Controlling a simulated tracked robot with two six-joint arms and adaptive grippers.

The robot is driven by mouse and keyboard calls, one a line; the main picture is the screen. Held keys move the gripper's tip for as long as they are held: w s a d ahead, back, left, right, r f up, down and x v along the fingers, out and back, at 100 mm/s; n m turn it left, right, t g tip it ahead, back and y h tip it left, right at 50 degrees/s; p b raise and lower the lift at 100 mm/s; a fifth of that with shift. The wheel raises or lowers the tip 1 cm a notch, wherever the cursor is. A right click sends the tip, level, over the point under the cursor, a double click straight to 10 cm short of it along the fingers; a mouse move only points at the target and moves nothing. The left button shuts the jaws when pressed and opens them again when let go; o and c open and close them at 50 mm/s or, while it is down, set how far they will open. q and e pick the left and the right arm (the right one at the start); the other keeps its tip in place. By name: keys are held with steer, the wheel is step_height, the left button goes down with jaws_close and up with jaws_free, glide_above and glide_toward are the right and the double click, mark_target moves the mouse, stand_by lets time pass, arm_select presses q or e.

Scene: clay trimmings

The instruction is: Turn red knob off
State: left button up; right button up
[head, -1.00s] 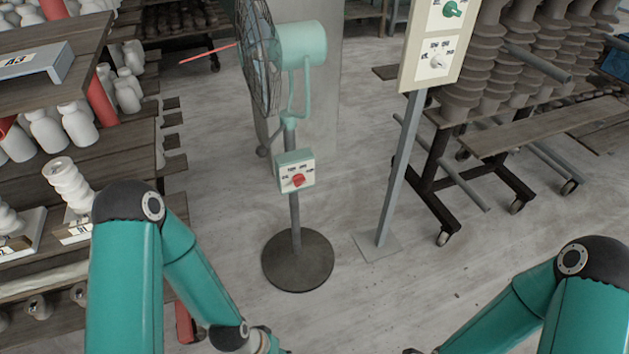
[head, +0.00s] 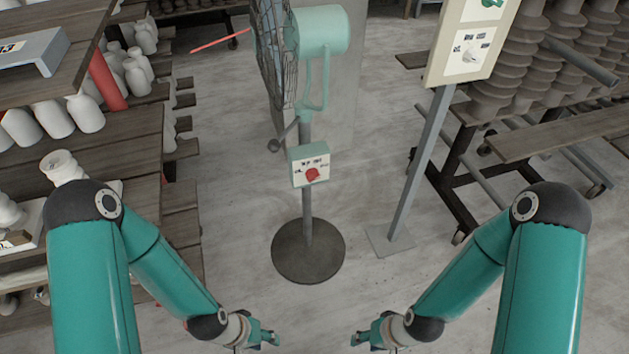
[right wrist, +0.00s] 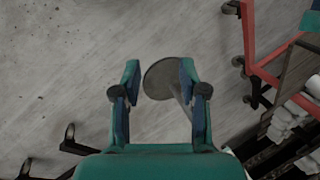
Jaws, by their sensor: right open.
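The red knob (head: 312,174) sits on the white front of a small control box (head: 309,152) on the pole of a green fan (head: 320,32). The knob's exact setting is too small to read. My left gripper (head: 277,338) is low in front of the fan, apart from it; its fingers are too small to judge. My right gripper (head: 356,340) is low to the right, also apart from the fan. In the right wrist view my right gripper (right wrist: 159,75) is open and empty, with the fan's round base (right wrist: 165,80) on the floor beyond.
A sign post with a panel (head: 462,55) of other knobs stands right of the fan. A wooden shelf (head: 110,160) with white pottery is at the left. A wheeled rack (head: 455,165) of grey stacked pieces is at the right. Floor around the fan's base is clear.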

steer(key=m+t+y+b, duration=0.2)
steer(key=m+t+b, duration=1.05)
steer(key=b, duration=2.55)
glide_toward(315, 179)
steer(key=w+a+f+n+t, duration=0.1)
steer(key=w, duration=0.1)
steer(key=w+a+f+n+t+b, duration=0.1)
steer(key=w+n, duration=0.1)
steer(key=w, duration=0.1)
steer(key=w+a+f+n+t+b, duration=0.1)
steer(key=w+t, duration=0.1)
steer(key=shift+w+a+n, duration=0.25)
steer(key=shift+w+a, duration=0.1)
steer(key=shift+a, duration=0.05)
